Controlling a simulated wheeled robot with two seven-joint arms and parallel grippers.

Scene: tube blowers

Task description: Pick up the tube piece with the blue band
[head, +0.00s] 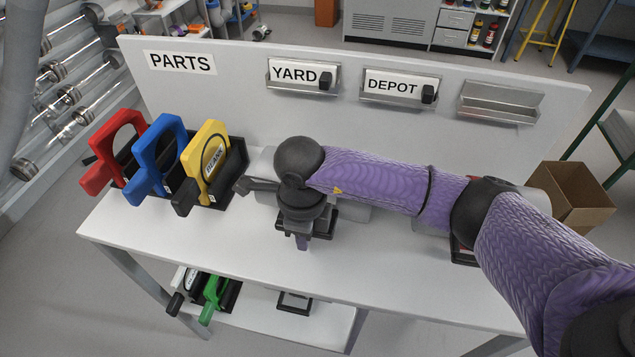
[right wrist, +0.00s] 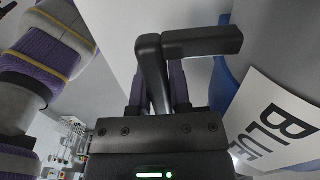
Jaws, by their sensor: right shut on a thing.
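My right gripper (head: 302,240) is over the middle of the table. In the right wrist view it is shut on a dark L-shaped bar (right wrist: 203,42), whose stem stands between the fingers. I cannot tell what the bar belongs to. In the head view a blue ring-shaped piece with a handle (head: 160,150) stands between a red one (head: 112,150) and a yellow one (head: 205,158). No blue-banded tube can be made out. My left gripper is out of view.
The white table (head: 200,245) has a back panel with "PARTS", "YARD" and "DEPOT" signs and an empty metal holder (head: 500,100). A lower shelf holds a green-handled piece (head: 213,295). A cardboard box (head: 570,195) stands at the right. The table's front left is clear.

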